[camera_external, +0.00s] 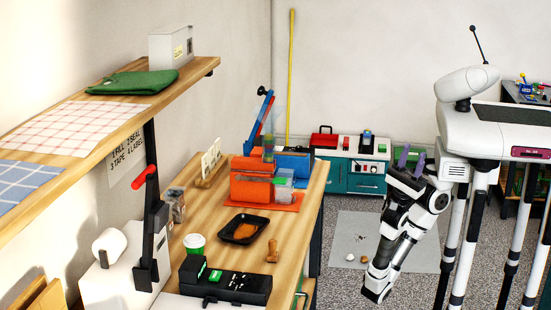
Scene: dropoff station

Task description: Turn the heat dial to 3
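I cannot make out a heat dial or its numbers in this view. A black machine (232,286) with a green button and a green light lies at the front of the wooden workbench (210,220). A white press with a black lever (155,235) and red handle stands to its left. My gripper (411,158), with purple fingers, is at the right, folded up close to my body. It is well apart from the bench and its fingers look parted, with nothing visible between them.
A black tray (243,229), a green cup (194,244), a wooden stamp (272,252) and orange bins (258,185) stand on the bench. A shelf (120,112) overhangs the left. A teal cabinet (352,178) is behind. A grey mat (385,228) with small scraps covers the floor between.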

